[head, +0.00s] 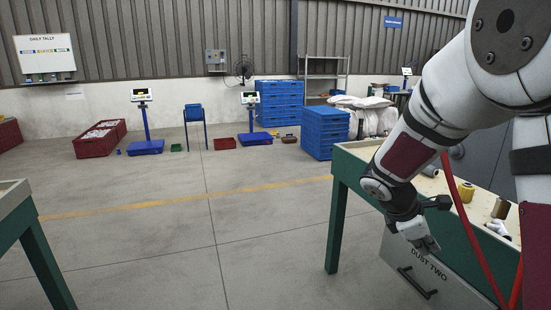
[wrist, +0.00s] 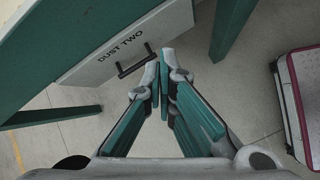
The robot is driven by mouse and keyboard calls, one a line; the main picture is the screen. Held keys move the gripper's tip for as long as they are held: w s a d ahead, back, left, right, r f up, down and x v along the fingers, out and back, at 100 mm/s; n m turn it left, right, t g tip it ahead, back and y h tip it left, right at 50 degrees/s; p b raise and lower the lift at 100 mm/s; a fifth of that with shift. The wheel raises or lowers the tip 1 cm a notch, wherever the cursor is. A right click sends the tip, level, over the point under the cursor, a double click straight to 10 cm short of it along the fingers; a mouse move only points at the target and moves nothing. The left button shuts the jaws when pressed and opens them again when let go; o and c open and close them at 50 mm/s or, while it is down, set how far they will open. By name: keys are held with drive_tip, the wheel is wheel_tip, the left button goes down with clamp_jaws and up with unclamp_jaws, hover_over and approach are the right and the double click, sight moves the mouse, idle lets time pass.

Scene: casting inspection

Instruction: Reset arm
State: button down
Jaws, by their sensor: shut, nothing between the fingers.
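My gripper (head: 427,246) hangs at the end of my arm, pointing down, beside the front edge of a green-framed table at the right of the head view. In the wrist view my gripper (wrist: 165,66) has its fingertips together with nothing between them. In front of it is a grey drawer marked "DUST TWO" (head: 405,262) with a dark handle. The drawer front (wrist: 88,72) also shows in the wrist view, with the fingertips close to its handle in the picture. I cannot tell whether they touch.
The green-framed table (head: 349,168) carries a yellow spool (head: 466,192), a brown cylinder (head: 501,208) and pale fittings. Another green table (head: 14,198) stands at the left edge. Blue crates (head: 325,134), red bins (head: 96,143) and scales (head: 145,147) line the back. The middle floor is clear.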

drive_tip(key=s+a+r+m+g+y, duration=0.1)
drive_tip(key=s+a+r+m+y, duration=0.2)
drive_tip(key=s, duration=0.5)
drive_tip(key=s+a+r+m, duration=0.2)
drive_tip(key=s+r+m, duration=0.3)
drive_tip(key=s, duration=0.3)
drive_tip(key=s+a+r+m+y, duration=0.1)
drive_tip(key=s+a+m+y, duration=0.1)
drive_tip(key=s+a+m, duration=0.5)
drive_tip(key=s+a+y, duration=0.3)
drive_tip(key=s+a, duration=0.1)
drive_tip(key=s, duration=0.8)
wheel_tip(320, 180, up, 25)
drive_tip(key=t+p, duration=0.3)
drive_tip(key=p, duration=2)
drive_tip(key=shift+w+d+f+t+p, duration=0.2)
drive_tip(key=shift+d+t+p, duration=0.1)
drive_tip(key=shift+t, duration=0.1)
